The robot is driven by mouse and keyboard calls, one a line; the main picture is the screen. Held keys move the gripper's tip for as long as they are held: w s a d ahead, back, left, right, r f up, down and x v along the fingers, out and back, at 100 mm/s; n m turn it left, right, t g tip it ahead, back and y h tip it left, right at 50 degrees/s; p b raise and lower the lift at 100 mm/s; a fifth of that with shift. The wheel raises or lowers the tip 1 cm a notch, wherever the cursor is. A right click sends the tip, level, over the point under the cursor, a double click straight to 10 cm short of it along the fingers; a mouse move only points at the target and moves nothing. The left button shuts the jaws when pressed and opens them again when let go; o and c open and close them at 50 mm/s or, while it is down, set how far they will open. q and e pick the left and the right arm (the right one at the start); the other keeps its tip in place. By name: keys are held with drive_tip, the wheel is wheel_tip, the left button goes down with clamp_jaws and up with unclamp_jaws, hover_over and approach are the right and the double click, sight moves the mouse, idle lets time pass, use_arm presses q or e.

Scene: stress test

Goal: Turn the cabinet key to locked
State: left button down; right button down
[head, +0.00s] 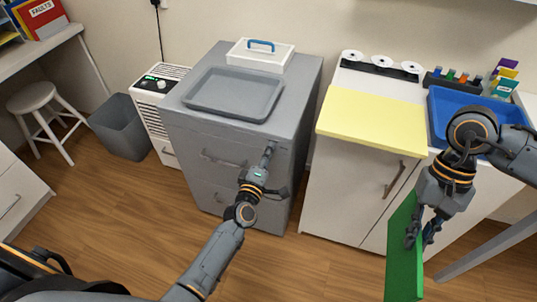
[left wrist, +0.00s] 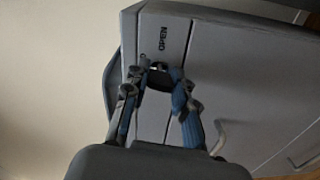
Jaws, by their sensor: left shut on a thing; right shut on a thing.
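The grey cabinet (head: 185,125) stands in the middle of the head view, with drawers below. My left gripper (head: 268,152) is at the upper right of its front. In the left wrist view, my left gripper (left wrist: 160,75) is shut on the key (left wrist: 159,66), which is mostly hidden between the fingers, so its angle cannot be told. My right gripper (head: 424,232) is shut on a green board (head: 404,265), held upright in front of the white cabinet.
A grey tray (head: 235,93) and a white box with a blue handle (head: 260,54) sit on the grey cabinet. A white cabinet (head: 345,180) with a yellow top (head: 372,118) stands to the right. A bin (head: 120,130) and a stool (head: 32,97) are at left. Open floor lies in front.

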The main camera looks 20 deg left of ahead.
use_arm(q)
drive_tip(key=shift+f+n, duration=0.1)
drive_tip(key=shift+n, duration=0.9)
use_arm(e)
drive_tip(key=shift+f, duration=0.3)
use_arm(q)
drive_tip(key=c, duration=1.1)
unclamp_jaws()
drive_tip(key=shift+o, duration=0.2)
drive_tip(key=shift+s, duration=0.1)
drive_tip(key=s, duration=1.2)
drive_tip(key=shift+a+r, duration=0.2)
drive_tip(key=shift+r, duration=0.05)
